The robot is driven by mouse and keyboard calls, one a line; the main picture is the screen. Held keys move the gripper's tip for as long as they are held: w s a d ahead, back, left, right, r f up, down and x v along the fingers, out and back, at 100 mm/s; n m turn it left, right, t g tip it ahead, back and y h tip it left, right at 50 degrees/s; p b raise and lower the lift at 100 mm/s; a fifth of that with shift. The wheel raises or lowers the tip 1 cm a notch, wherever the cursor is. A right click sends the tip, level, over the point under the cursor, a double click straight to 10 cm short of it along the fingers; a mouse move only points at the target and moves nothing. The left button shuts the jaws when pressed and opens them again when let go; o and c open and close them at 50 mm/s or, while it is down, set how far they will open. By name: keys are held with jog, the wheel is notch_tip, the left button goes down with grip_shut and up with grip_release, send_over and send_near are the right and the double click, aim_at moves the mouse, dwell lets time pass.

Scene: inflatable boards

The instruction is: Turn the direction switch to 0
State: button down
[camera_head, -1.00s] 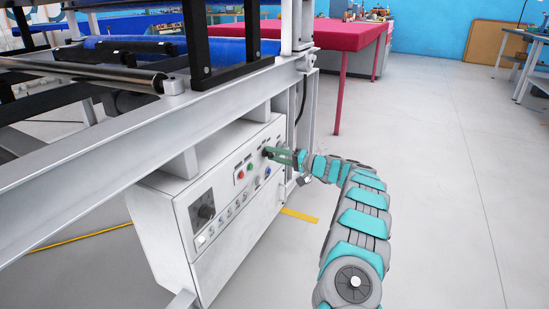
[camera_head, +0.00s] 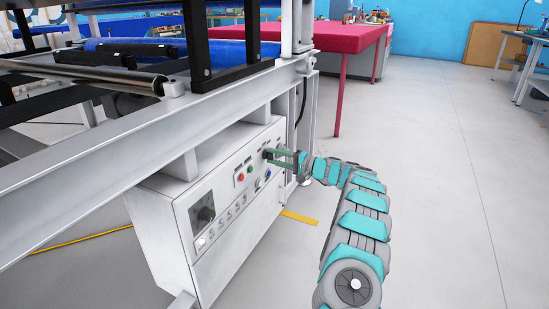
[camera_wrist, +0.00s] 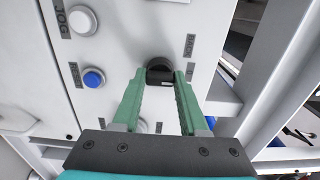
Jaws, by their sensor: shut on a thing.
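The direction switch (camera_wrist: 159,71) is a round black knob on the white control panel, between my fingertips in the wrist view. My gripper (camera_wrist: 160,80) has green fingers, one on each side of the knob, and is shut on it. In the head view, my gripper (camera_head: 270,154) reaches the panel's upper right part from the right, and the dark knob is mostly hidden by the fingers.
The control box (camera_head: 165,230) hangs under a grey steel frame (camera_head: 120,135). Red and green buttons (camera_head: 245,173) lie left of the gripper. In the wrist view, a white button (camera_wrist: 83,20) and a blue button (camera_wrist: 93,78) are left of the knob. Floor at right is clear.

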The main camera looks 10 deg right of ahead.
jog(key=shift+c, duration=2.2)
grip_release()
jog(key=v, duration=0.7)
jog(key=shift+s+d, duration=0.2)
jog(key=shift+d, duration=0.15)
jog(key=shift+a, duration=0.1)
